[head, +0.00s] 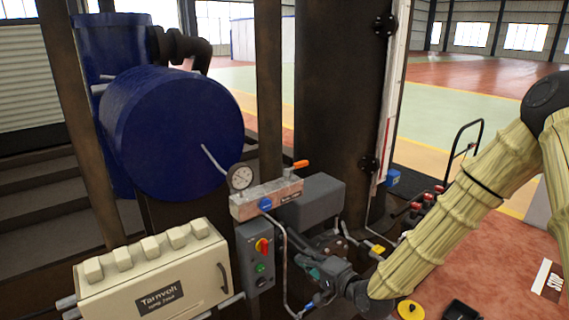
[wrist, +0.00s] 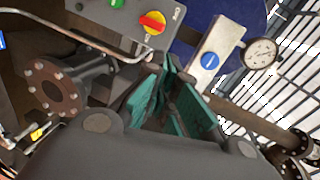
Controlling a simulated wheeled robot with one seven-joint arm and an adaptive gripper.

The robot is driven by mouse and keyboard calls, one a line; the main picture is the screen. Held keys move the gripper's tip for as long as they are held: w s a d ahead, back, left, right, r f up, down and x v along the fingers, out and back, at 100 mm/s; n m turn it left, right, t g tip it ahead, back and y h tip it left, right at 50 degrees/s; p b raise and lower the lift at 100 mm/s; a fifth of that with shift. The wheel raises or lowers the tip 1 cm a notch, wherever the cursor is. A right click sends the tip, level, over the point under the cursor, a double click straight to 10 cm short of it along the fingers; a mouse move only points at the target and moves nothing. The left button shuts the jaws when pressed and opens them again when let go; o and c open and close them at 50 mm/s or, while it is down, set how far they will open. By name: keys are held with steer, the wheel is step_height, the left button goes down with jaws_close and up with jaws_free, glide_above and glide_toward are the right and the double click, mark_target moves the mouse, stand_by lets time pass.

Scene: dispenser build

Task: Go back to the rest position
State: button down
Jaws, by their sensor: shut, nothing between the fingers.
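My gripper (head: 308,267), with teal finger pads, is low in the middle of the head view, at the end of my arm, which comes in from the right in a pale ribbed sleeve. It is just right of a grey control box (head: 256,256) with a red-and-yellow rotary switch and a green button. In the wrist view my gripper (wrist: 172,72) shows its teal fingers shut and empty. The control box (wrist: 132,18) is beyond the fingertips, and I cannot tell the exact gap.
A silver block (head: 266,198) with a pressure gauge (head: 240,177) and an orange handle sits above. A thin bent pipe (head: 284,262) runs close by my gripper. A bolted flange (wrist: 56,88) is at the left in the wrist view. A cream Tarnvolt box (head: 150,275) stands left.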

steer(key=s+d+f+n+g+h, duration=0.2)
steer(key=s+d+f+g, duration=0.1)
steer(key=s+f, duration=0.75)
steer(key=s+d+f+n+g+h, duration=0.25)
steer(key=s+f, duration=0.45)
steer(key=f, duration=0.6)
steer(key=s+d+f+n+g+h, duration=0.1)
steer(key=s+d+f+g, duration=0.1)
steer(key=s, duration=0.6)
steer(key=s+d+f+n+g+h, duration=0.2)
steer(key=s+d+f+g, duration=0.1)
steer(key=s, duration=0.5)
steer(key=s+d+f+n+g+h, duration=0.1)
steer(key=s+d+f+n+g, duration=0.1)
steer(key=s+d+f, duration=0.2)
steer(key=s+f, duration=0.1)
steer(key=s, duration=0.2)
steer(key=shift+s+f, duration=0.15)
steer(key=shift+s, duration=0.25)
steer(key=shift+w+h, duration=0.1)
steer(key=shift+h, duration=0.15)
